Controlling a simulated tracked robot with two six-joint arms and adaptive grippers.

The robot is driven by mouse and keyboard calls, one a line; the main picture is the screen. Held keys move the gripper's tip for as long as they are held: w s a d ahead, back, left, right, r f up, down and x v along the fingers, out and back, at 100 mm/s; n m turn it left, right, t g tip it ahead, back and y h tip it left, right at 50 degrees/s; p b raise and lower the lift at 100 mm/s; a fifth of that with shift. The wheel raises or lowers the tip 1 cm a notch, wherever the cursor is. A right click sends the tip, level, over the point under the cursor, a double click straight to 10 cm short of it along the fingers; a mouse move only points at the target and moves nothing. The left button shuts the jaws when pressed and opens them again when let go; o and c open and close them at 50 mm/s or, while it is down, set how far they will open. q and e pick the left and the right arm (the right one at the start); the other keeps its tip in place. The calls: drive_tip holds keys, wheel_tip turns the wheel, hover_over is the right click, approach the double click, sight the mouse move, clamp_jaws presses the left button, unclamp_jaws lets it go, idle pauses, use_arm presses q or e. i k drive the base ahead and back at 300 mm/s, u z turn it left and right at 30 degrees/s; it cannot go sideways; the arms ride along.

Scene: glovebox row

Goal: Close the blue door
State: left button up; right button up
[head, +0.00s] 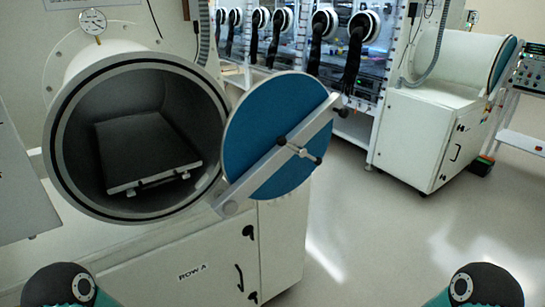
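The blue door (255,122) is a round blue disc with a pale rim, standing open at the right of the round chamber opening (57,150). A grey bar (262,165) crosses its face diagonally, with a dark-tipped cross handle (298,151) on it. The bar's lower end sits by the opening's lower right rim. Inside the chamber lies a dark flat tray (145,145) with a light front edge. Parts of my two arms show at the lower left and lower right corners, apart from the door. Neither gripper's fingers are in view.
A white cabinet (200,262) marked ROW A stands under the chamber. A pressure gauge (92,21) sits on top of it. Behind are gloveboxes with black gloves (355,50) and a second white chamber (458,58) at the right. The grey floor (390,240) at front right is clear.

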sight(295, 106)
drive_tip(key=k, duration=0.7)
drive_tip(key=z, duration=0.2)
drive_tip(key=i, duration=0.9)
drive_tip(key=u, duration=0.1)
drive_tip(key=k, duration=0.35)
drive_tip(key=z, duration=0.85)
drive_tip(key=i, duration=1.4)
drive_tip(key=u, duration=0.35)
